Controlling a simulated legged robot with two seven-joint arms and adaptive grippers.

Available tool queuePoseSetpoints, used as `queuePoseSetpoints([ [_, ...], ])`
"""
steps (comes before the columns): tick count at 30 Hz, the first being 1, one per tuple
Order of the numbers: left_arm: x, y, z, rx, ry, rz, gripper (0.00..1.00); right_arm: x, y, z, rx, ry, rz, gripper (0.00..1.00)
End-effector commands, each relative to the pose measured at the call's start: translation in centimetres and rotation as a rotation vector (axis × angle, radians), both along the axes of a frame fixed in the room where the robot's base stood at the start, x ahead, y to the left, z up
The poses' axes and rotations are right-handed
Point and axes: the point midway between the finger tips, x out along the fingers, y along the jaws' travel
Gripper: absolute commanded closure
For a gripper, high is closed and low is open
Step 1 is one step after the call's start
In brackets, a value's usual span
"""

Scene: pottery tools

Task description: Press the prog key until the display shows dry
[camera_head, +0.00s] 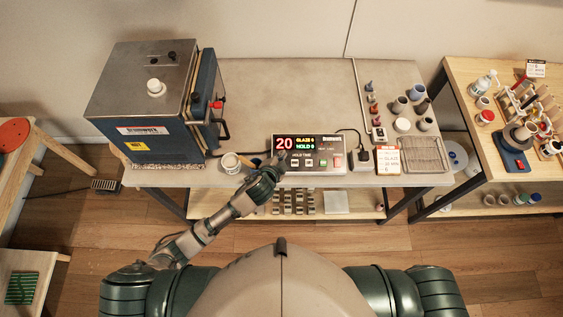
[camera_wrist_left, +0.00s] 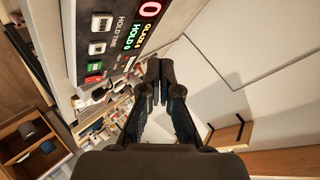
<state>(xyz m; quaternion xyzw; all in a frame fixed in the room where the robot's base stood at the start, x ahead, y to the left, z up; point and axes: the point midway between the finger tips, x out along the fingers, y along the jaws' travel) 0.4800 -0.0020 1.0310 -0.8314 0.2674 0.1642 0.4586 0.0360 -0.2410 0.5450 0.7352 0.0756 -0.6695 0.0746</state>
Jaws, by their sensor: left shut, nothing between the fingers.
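The kiln controller (camera_head: 318,168) stands at the front of the grey table. Its display (camera_head: 294,143) shows a red 20 beside the small lines GLAZE and HOLD; the word dry is not readable on it. White keys (camera_head: 308,162) sit in a row below the display, with a green key (camera_head: 323,162) and a red key (camera_head: 337,162) to their right. No prog label is legible, and the row's left end is hidden by my left gripper (camera_head: 281,158). In the left wrist view this gripper (camera_wrist_left: 158,72) is shut and empty, beside the controller (camera_wrist_left: 103,50). Contact cannot be told. My right gripper is out of view.
A kiln (camera_head: 150,100) stands left of the controller. A white cup (camera_head: 231,163) is close to my left forearm.

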Motion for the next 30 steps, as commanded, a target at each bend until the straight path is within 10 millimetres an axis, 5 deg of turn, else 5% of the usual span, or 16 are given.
queuePoseSetpoints([
  [14, 0.2, 0.0, -1.0, -0.002, 0.003, 0.001, 1.0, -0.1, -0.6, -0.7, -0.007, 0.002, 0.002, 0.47],
  [30, 1.7, 0.1, -7.6, -0.002, 0.005, 0.003, 1.0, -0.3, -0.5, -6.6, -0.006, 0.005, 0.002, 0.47],
])
